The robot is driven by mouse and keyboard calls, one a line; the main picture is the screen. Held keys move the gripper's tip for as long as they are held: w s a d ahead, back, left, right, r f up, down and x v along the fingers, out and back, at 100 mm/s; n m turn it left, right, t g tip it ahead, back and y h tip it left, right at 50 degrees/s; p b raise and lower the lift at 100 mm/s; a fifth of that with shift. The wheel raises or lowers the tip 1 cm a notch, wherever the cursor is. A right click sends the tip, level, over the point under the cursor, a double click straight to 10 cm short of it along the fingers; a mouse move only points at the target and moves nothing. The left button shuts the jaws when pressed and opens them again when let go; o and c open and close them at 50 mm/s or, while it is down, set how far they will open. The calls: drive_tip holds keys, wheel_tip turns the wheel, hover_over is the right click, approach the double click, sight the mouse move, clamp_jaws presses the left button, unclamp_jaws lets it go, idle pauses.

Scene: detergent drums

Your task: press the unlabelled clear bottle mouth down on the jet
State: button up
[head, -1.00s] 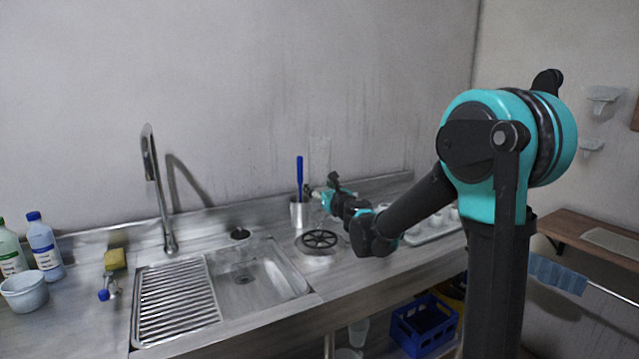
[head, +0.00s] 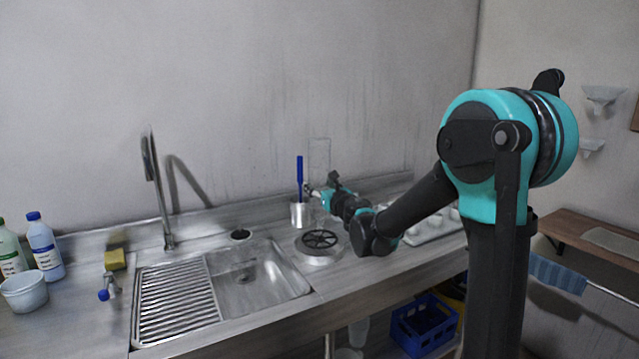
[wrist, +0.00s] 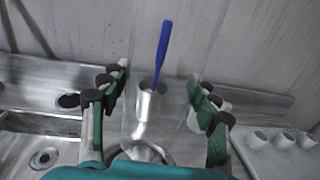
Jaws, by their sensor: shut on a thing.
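The clear bottle is see-through and shows as a faint upright outline (head: 319,155) above my gripper (head: 318,192) in the head view. In the wrist view my gripper (wrist: 160,108) is shut on the bottle (wrist: 182,70), with a finger on each side of its body. The jet is on the round rinser with a dark spoked top (head: 320,240), below my gripper on the counter. In the wrist view the rinser (wrist: 142,152) is partly hidden by my gripper's body. The bottle's mouth cannot be made out; the bottle appears above the rinser, but I cannot tell if they touch.
A metal cup (head: 300,214) with a blue-handled brush (head: 299,175) stands close behind the rinser. The sink (head: 260,280) and tall faucet (head: 158,195) are to the left. A tray of white cups (head: 432,229) is at the right. Labelled bottles (head: 45,246) stand far left.

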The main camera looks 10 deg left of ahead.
sight(320, 172)
drive_tip(key=shift+r, duration=2.4)
